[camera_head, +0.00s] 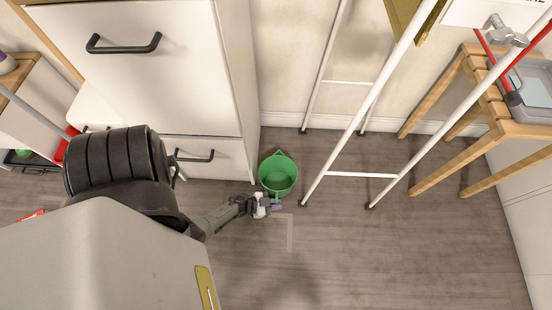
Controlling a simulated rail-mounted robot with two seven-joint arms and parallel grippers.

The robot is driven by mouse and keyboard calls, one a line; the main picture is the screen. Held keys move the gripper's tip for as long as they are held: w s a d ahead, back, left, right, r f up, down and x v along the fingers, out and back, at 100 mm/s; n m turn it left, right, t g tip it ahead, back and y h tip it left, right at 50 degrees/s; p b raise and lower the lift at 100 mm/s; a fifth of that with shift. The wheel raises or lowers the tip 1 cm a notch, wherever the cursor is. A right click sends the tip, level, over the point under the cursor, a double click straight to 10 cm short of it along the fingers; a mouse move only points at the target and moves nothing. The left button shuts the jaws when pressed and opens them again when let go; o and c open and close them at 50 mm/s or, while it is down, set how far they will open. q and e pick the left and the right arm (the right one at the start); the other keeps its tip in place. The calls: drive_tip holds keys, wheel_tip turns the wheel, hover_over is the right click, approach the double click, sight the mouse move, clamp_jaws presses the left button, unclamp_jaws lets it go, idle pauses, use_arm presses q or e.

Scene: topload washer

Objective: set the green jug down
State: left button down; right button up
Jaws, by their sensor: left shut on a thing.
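The green jug (278,172) shows right of the white cabinet, seen from above with its open top facing up. It looks upright and empty. My left gripper (269,204) is at the near side of the jug, shut on it. The fingers are small in the picture and the exact grip point is hard to make out. I cannot tell whether the jug's base touches the floor. My right gripper is not in view.
A white drawer cabinet (150,85) stands close on the left. A white ladder-like frame (363,175) stands right of the jug. A wooden table (480,95) with a grey tray (535,95) is farther right. The brown floor (400,260) in front is clear, with a pale L-shaped mark (290,232).

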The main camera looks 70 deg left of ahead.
use_arm(q)
drive_tip(key=c, duration=1.2)
unclamp_jaws()
drive_tip(key=shift+o, duration=0.2)
drive_tip(key=shift+r, duration=0.15)
drive_tip(key=p+v, duration=0.5)
drive_tip(key=v, duration=0.7)
